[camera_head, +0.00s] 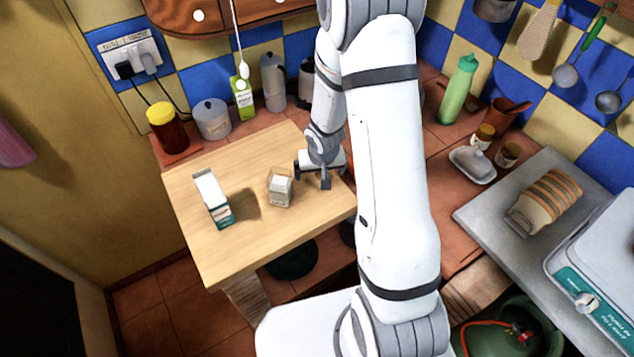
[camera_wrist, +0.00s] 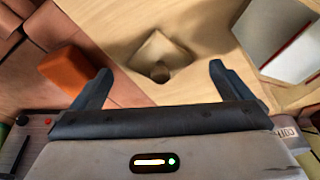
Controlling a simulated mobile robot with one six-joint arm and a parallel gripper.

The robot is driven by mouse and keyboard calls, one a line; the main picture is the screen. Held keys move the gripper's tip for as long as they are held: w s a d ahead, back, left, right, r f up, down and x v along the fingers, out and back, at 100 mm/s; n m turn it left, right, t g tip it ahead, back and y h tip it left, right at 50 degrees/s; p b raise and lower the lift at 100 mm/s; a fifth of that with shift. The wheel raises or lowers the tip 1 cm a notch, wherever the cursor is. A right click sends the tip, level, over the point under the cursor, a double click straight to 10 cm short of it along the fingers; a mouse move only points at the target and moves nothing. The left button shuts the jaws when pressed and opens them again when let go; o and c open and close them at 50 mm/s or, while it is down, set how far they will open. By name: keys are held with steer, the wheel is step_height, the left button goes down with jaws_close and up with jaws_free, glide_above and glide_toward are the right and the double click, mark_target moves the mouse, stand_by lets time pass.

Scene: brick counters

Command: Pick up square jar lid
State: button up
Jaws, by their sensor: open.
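A small square jar (camera_head: 280,188) with a pale top stands on the wooden board, left of my gripper (camera_head: 312,178). The lid's knob is too small to make out in the head view.
A milk carton (camera_head: 212,199) stands left of the jar on the wooden board (camera_head: 240,255); it also shows in the wrist view (camera_wrist: 290,40). A red-brown jar (camera_head: 168,130), a grey canister (camera_head: 212,120) and a green-white carton (camera_head: 242,97) stand behind. The board's front is clear.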

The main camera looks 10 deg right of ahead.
steer(key=shift+x, duration=0.9)
steer(key=c, duration=1)
